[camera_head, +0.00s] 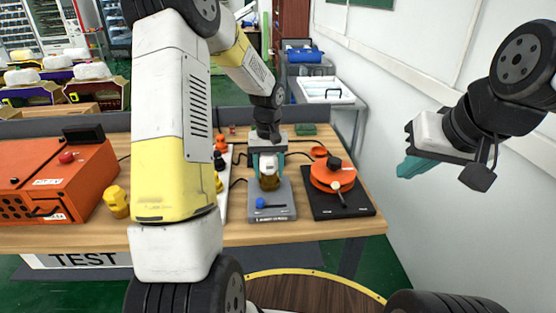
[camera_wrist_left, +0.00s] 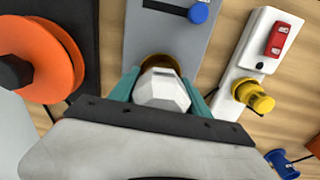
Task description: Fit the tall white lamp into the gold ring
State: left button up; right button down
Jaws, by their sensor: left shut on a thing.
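My left gripper (camera_head: 268,162) is shut on the white lamp (camera_wrist_left: 162,90), with one teal finger on each side of it. In the head view the lamp shows only in part between the fingers. The lamp is right over the gold ring (camera_head: 269,182), which stands on a grey plate (camera_head: 272,209). In the left wrist view the ring (camera_wrist_left: 158,60) shows as a brown-gold rim behind the lamp. The lamp's lower end is hidden, so I cannot tell how deep it sits. My right gripper (camera_head: 410,167) is in the air at the right, away from the table; its finger gap is not clear.
A black base with an orange disc (camera_head: 333,174) stands just right of the grey plate. A white strip with a yellow knob (camera_wrist_left: 254,96) and a red switch (camera_wrist_left: 278,38) lies on its other side. An orange box (camera_head: 50,185) fills the table's left.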

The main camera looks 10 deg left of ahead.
aim_at(269, 162)
pick_arm(q)
jog(key=shift+f, duration=0.5)
jog(key=shift+r, duration=2)
